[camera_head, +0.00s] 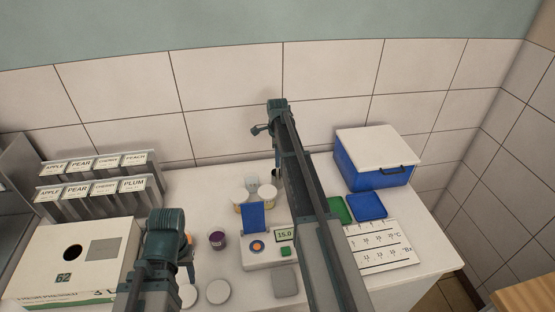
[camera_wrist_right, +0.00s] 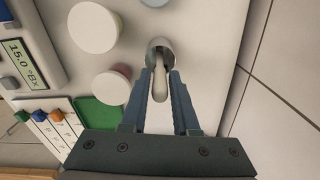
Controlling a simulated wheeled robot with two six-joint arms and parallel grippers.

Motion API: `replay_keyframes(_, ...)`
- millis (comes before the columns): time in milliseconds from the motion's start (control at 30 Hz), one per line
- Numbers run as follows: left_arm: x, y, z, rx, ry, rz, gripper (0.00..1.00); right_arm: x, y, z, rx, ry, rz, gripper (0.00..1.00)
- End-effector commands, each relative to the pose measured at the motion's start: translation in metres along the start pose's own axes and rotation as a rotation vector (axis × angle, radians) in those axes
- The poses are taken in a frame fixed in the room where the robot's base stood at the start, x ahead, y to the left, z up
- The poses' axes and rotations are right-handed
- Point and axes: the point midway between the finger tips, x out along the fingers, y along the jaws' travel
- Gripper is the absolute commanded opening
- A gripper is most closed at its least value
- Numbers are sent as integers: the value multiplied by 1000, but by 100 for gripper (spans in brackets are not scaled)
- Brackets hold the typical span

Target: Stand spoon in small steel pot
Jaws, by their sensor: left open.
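The spoon's far end is inside the mouth of the small steel pot (camera_wrist_right: 156,44), between the fingertips and the wall. The spoon's lower end inside the pot is hidden. In the head view my right arm covers most of this spot, so the spoon is hidden there. My left gripper (camera_head: 187,262) is at the lower left, beside the white box, mostly hidden by its own wrist; it is open.
White-lidded jars (camera_head: 264,194) stand just left of the pot. A refractometer-like device (camera_head: 268,254) with a display is in front. A blue box with white lid (camera_head: 375,157) stands right. A purple cup (camera_head: 217,239) and labelled racks (camera_head: 97,187) are left. The tiled wall is close behind.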

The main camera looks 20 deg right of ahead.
Motion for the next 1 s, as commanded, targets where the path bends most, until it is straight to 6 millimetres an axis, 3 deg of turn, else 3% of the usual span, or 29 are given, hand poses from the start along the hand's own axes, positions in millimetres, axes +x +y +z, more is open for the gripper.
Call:
replay_keyframes(33,0,0,0,0,0,0,50,0,0,0,0,0,0,40)
replay_keyframes(100,0,0,0,0,0,0,50,0,0,0,0,0,0,50)
replay_keyframes(567,-6,-1,0,0,0,0,50,-6,0,0,0,0,0,50)
replay_keyframes(767,-24,-2,2,-3,0,1,50,-25,0,0,0,0,0,50)
replay_keyframes(1000,-59,-5,4,-10,0,2,50,-59,0,0,0,0,0,50)
